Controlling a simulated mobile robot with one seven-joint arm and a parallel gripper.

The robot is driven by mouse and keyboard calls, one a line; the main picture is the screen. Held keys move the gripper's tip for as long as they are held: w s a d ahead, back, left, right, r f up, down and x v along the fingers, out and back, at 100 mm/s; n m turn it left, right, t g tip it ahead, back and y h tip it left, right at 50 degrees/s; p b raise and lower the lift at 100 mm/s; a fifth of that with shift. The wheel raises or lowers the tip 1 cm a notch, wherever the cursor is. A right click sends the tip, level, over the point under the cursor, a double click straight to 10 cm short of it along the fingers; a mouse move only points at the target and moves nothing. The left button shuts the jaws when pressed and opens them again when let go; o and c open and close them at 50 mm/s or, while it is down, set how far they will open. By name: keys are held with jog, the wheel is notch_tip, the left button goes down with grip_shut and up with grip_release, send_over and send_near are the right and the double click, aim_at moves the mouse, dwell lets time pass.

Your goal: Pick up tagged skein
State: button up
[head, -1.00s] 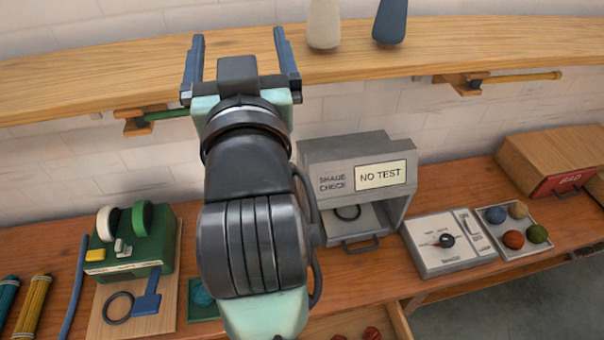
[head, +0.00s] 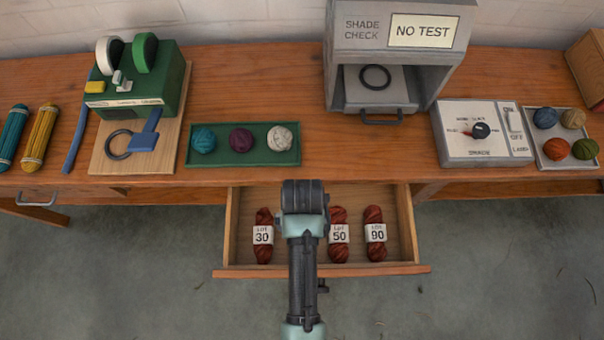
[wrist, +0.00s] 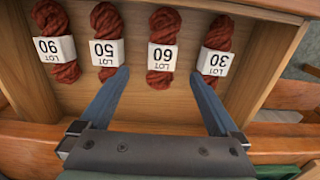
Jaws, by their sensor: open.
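Several dark red wool skeins with white lot tags lie in a row in the open drawer. In the head view I see the lot 30 skein (head: 263,251), the lot 50 skein (head: 339,250) and the lot 90 skein (head: 376,249). My gripper's jaws are hidden there behind my arm, which covers another skein. The wrist view shows that skein, whose upside-down tag looks like 60 (wrist: 161,78), between lot 50 (wrist: 107,75) and lot 30 (wrist: 217,78). My gripper (wrist: 160,72) is open and empty, its blue fingers above and either side of the lot 60 skein.
The wooden drawer (head: 320,270) has raised walls and juts out below the bench. On the bench are a green tray of wool balls (head: 262,158), a shade check box (head: 395,80), a switch panel (head: 482,145) and a green tag device (head: 140,75).

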jog(key=f, duration=0.6)
jog(key=f+b, duration=0.1)
jog(key=f, duration=0.2)
jog(key=shift+w+a, duration=0.2)
jog(key=shift+w, duration=0.05)
jog(key=shift+r, duration=0.1)
jog(key=c, duration=1.4)
